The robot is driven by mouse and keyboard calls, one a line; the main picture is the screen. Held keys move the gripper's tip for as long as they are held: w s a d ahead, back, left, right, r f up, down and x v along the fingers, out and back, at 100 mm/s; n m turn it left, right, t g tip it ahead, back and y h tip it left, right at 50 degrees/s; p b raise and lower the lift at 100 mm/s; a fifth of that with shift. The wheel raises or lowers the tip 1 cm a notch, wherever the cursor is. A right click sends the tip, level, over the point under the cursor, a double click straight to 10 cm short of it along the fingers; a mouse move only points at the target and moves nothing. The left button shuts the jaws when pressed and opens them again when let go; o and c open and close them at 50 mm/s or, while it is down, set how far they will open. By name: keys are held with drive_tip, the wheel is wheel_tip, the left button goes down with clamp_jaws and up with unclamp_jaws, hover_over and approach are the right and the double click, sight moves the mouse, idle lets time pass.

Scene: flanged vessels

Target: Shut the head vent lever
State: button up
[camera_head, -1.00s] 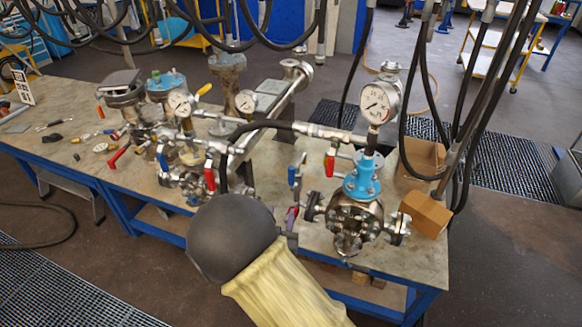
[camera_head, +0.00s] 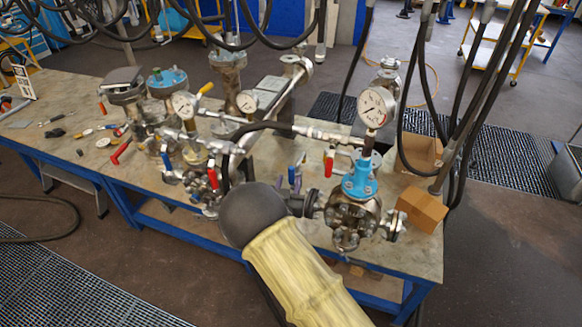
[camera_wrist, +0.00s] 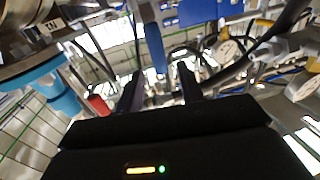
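The vessel with the blue head (camera_head: 360,183) stands at the right of the bench, a dial gauge (camera_head: 376,107) above it. A red lever (camera_head: 329,162) hangs beside the head, and a blue-handled lever (camera_head: 293,176) is left of it. I cannot tell which one is the head vent lever. My gripper (camera_wrist: 159,80) is open, with its two dark fingers apart in the wrist view. A blue lever-like part (camera_wrist: 155,48) shows beyond the gap, apart from the fingers as far as I can see. In the head view my dark wrist hides most of the gripper, left of the vessel.
Other vessels, gauges and levers crowd the bench (camera_head: 60,115) to the left, including a red lever (camera_head: 212,178) and a blue one (camera_head: 166,160). A cardboard box (camera_head: 422,208) stands right of the vessel. Black hoses (camera_head: 470,110) hang at the right.

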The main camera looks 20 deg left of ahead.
sight(291, 174)
drive_tip(key=shift+w+a+p, duration=0.25)
drive_tip(key=shift+w+p, duration=0.2)
drive_tip(key=shift+w, duration=0.9)
drive_tip(key=shift+w+a+p, duration=0.25)
drive_tip(key=shift+w+p, duration=0.15)
drive_tip(key=shift+w, duration=0.9)
drive_tip(key=shift+c, duration=0.5)
clamp_jaws()
